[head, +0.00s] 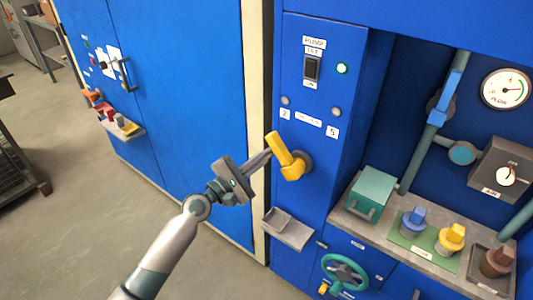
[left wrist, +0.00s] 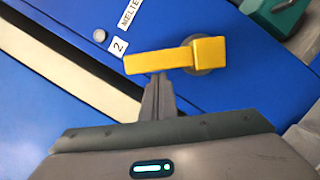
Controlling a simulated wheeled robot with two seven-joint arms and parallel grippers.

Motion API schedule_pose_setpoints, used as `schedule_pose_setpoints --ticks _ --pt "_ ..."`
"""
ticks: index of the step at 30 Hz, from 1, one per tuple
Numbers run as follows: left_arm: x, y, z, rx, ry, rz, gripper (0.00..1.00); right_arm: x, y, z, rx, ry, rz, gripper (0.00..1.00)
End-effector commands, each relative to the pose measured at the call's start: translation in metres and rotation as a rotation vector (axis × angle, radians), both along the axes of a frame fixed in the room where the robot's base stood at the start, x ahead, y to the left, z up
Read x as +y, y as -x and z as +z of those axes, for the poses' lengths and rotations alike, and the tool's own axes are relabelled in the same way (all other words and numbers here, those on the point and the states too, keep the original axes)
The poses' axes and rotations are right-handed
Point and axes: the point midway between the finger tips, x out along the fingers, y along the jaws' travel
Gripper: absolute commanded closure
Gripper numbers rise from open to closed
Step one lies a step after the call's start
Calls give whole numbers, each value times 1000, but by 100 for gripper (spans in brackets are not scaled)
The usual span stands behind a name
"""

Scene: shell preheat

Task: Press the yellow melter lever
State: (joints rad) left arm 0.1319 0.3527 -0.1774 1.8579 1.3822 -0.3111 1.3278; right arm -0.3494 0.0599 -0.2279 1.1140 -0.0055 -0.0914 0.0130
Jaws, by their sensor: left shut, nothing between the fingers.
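The yellow melter lever (head: 287,160) is mounted on a round grey hub on the blue panel. Its handle points up and to the left, toward the "2" label. In the left wrist view the lever (left wrist: 165,60) lies nearly level across the picture, with its thick end over the hub. My left gripper (head: 266,154) is shut and empty, its fingertips close beside the lever's handle. In the left wrist view the fingertips (left wrist: 158,82) reach the handle's edge; I cannot tell whether they touch it. My right gripper is out of view.
A small grey tray (head: 288,229) juts out below. To the right, a shelf holds a teal box (head: 371,194) and several coloured knobbed parts. Open floor lies to the left.

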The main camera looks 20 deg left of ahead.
Motion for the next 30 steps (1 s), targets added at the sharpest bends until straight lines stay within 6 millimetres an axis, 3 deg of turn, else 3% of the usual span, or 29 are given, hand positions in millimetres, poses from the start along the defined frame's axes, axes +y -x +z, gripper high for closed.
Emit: schedule_pose_setpoints --ticks 20,30 --pt "-2 1 6 -22 -57 0 100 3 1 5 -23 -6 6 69" --pt "-5 2 12 -44 -118 -1 100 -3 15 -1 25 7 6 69"
